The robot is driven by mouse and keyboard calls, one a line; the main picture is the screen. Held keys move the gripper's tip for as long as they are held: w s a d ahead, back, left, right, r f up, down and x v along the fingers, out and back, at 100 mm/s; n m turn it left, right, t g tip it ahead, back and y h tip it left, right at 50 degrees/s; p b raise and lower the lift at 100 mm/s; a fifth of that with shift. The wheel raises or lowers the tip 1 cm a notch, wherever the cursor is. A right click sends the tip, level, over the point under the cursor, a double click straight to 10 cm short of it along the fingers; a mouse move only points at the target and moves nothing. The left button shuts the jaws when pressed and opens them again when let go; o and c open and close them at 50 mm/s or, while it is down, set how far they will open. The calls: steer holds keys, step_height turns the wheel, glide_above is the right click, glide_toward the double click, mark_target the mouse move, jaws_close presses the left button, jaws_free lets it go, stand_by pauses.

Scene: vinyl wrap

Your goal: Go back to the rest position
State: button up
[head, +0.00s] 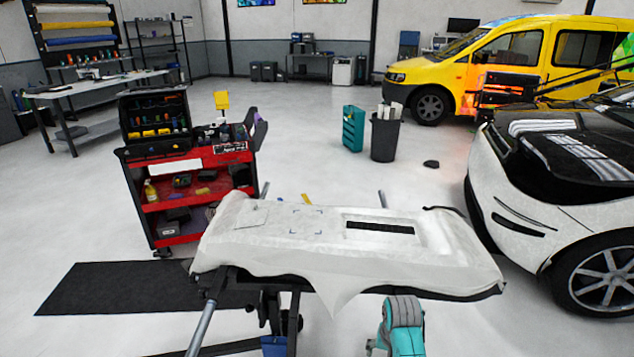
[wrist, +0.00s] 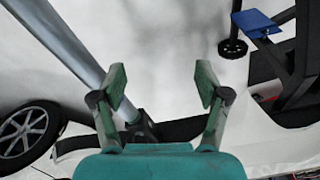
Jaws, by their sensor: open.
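My gripper (wrist: 162,82) is open in the wrist view, its two green fingers spread wide with nothing between them. Pale floor shows behind the fingers. In the head view a teal and grey part of my arm (head: 403,328) stands at the bottom, in front of the panel's near edge. The fingers cannot be made out there. A panel covered with loose white film (head: 290,243) lies on a stand in the middle of the head view. The film hangs down at the near side.
A red tool cart (head: 200,188) stands behind the panel to the left, by a black mat (head: 95,290). A white and black car (head: 540,200) is close on the right. A grey bin (head: 385,140) and teal crate (head: 353,128) stand farther back. A grey stand pole (wrist: 75,55) passes near the left finger.

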steer(key=s+f+n+t, duration=0.1)
steer(key=s+f+t, duration=0.1)
steer(key=s+f, duration=0.6)
steer(key=s+f+t, duration=0.3)
steer(key=s, duration=0.9)
steer(key=s+r+n+t, duration=0.1)
steer(key=s+r+t, duration=0.3)
steer(key=s, duration=1)
steer(key=s+r+t, duration=0.2)
steer(key=s+r, duration=0.5)
steer(key=r, duration=0.4)
steer(key=s+r+n+t, duration=0.1)
steer(key=s+r+t, duration=0.1)
steer(key=s+r, duration=0.6)
step_height(320, 180, up, 4)
steer(key=shift+s, duration=0.15)
